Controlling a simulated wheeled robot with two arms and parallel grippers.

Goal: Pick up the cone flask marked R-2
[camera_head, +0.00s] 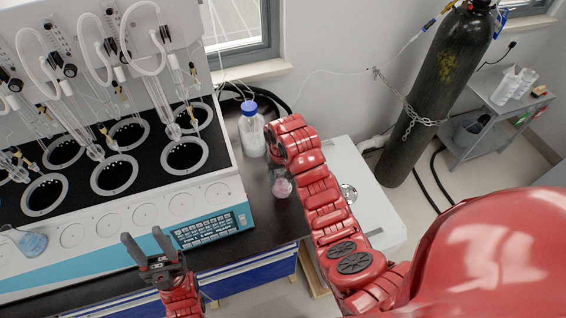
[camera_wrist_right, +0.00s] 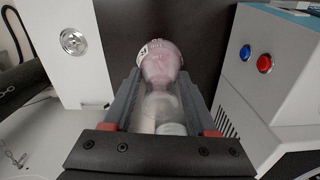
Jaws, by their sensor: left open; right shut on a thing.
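A small clear flask with pink contents (camera_head: 281,186) shows at the bench's right end in the head view, beside the machine. In the right wrist view the pink flask (camera_wrist_right: 161,62) has dark lettering on its rounded base, too small to read surely. My right gripper (camera_wrist_right: 160,95) is shut on its clear neck, a finger on each side. I cannot tell whether the flask touches the bench. My left gripper (camera_head: 148,249) is open and empty, in front of the machine.
The distiller (camera_head: 120,225) with several ringed wells fills the left. A blue-capped bottle (camera_head: 252,130) stands on the dark bench close to my right arm. Another flask with blue contents (camera_head: 33,243) is at the far left. A white box (camera_head: 375,205) stands right of my arm.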

